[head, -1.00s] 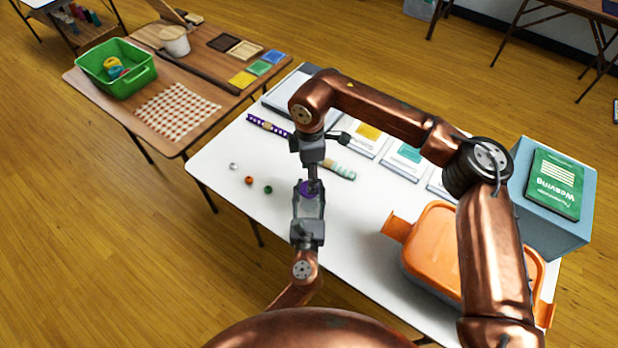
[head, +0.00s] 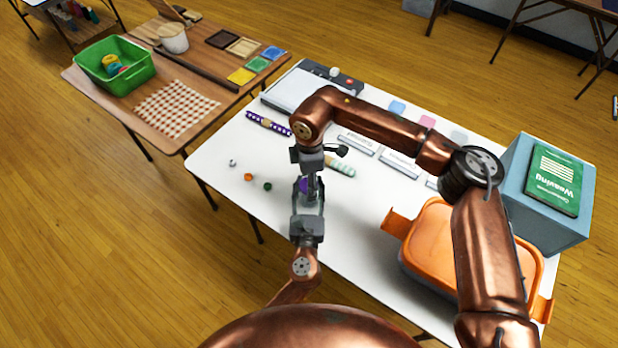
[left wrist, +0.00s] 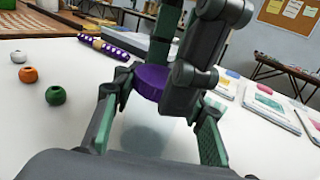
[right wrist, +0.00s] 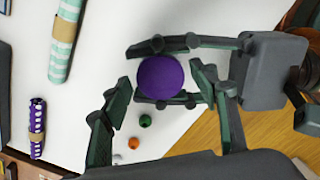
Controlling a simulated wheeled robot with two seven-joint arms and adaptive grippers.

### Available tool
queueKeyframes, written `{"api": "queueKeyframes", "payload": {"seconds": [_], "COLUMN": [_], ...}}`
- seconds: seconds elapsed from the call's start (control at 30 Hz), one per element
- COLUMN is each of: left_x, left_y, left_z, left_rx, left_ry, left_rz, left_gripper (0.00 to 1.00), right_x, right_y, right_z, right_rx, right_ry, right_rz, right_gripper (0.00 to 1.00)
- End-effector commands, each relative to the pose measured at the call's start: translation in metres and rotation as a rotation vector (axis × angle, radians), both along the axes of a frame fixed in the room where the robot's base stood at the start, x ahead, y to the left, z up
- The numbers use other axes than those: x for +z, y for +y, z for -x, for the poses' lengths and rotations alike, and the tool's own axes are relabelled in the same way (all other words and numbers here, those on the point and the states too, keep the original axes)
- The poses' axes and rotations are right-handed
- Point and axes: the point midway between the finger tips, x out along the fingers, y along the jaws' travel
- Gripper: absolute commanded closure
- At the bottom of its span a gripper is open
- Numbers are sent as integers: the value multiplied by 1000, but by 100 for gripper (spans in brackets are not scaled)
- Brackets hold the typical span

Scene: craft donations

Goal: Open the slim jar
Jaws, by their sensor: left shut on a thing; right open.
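The slim jar has a round purple lid (left wrist: 152,83) and a clear, pale body (left wrist: 143,134). It is upright in my left gripper (head: 308,206), whose fingers are shut on the body. My right gripper (right wrist: 160,84) comes down from above, open, with its fingertips on either side of the lid. The lid also shows from above in the right wrist view (right wrist: 160,77), and partly in the head view (head: 303,185). I cannot tell whether the right fingers touch the lid. The right fingers hide part of it in the left wrist view.
Small white (head: 233,163), orange (head: 248,177) and green (head: 267,186) beads lie left on the white table (head: 215,170). A purple dotted roll (head: 268,123) and a mint striped roll (head: 341,167) lie behind. An orange-lidded container (head: 470,245) and a blue-grey box (head: 545,220) stand right.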

Motion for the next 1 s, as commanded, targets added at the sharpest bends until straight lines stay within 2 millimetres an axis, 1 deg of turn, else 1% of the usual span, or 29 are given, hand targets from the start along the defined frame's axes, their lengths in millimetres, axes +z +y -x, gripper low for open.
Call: {"api": "queueKeyframes", "payload": {"seconds": [0.13,0.77,0.8,1.0], "left_x": [0,0,0,0], "left_y": [0,0,0,0], "left_z": [0,0,0,0], "left_rx": [0,0,0,0], "left_ry": [-1,-1,-1,-1], "left_rz": [0,0,0,0], "left_gripper": [100,100,100,100], "right_x": [0,1,1,1], "right_y": [0,0,0,0], "right_z": [0,0,0,0], "right_rx": [0,-1,-1,-1], "right_ry": [0,0,0,0], "right_rz": [0,0,0,0], "right_gripper": [45,88,57,44]}}
